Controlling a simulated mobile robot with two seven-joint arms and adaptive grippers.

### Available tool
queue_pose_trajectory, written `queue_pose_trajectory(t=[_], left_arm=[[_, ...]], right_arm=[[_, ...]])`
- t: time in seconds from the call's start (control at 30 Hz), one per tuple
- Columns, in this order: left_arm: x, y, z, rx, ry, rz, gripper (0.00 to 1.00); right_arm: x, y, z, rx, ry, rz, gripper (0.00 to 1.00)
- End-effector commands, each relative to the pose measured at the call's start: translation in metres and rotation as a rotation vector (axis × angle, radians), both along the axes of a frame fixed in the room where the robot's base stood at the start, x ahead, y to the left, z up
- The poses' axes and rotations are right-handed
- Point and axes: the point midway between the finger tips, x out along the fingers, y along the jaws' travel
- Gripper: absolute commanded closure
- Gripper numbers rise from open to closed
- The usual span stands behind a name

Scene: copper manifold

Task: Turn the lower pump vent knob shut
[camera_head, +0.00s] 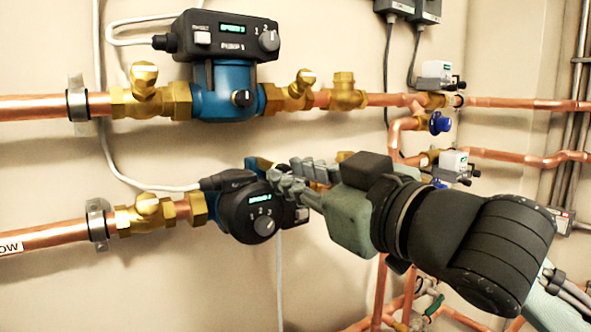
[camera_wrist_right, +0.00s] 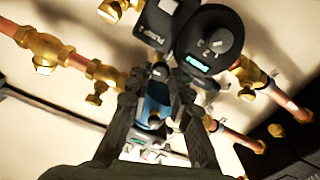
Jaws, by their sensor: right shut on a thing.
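The lower pump (camera_head: 252,212) has a black round control head with a green display and a grey dial, seen in the head view below the upper pump. My right gripper (camera_head: 281,180) reaches in from the right, its fingers against the lower pump's side behind the control head. They hide the vent knob in that view. In the right wrist view, the fingers (camera_wrist_right: 160,76) close around a small part in front of the blue pump body (camera_wrist_right: 156,108). It appears to be the vent knob, mostly covered; its turn angle cannot be read. My left gripper is not in view.
The upper pump (camera_head: 227,90) hangs on the pipe above, with its own black vent knob (camera_head: 243,98). Brass valves (camera_head: 146,212) and copper pipes (camera_head: 40,237) flank the lower pump. A grey cable (camera_head: 140,182) runs to it. Wall below it is mostly clear.

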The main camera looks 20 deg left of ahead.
Motion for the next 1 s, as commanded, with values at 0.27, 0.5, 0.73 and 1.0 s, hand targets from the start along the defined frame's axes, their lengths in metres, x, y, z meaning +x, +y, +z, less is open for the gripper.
queue_pose_trajectory(t=[0.27,0.5,0.73,1.0], left_arm=[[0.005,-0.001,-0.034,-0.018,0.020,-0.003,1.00],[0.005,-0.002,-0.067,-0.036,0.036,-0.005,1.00],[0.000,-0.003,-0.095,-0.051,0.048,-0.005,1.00],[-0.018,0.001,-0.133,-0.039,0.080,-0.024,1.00]], right_arm=[[0.000,0.000,0.003,-0.148,-0.184,0.000,1.00],[-0.001,0.000,0.002,-0.289,-0.365,0.001,1.00],[-0.001,0.000,0.002,-0.423,-0.539,0.000,1.00],[-0.001,0.000,0.000,-0.580,-0.741,0.000,1.00]])
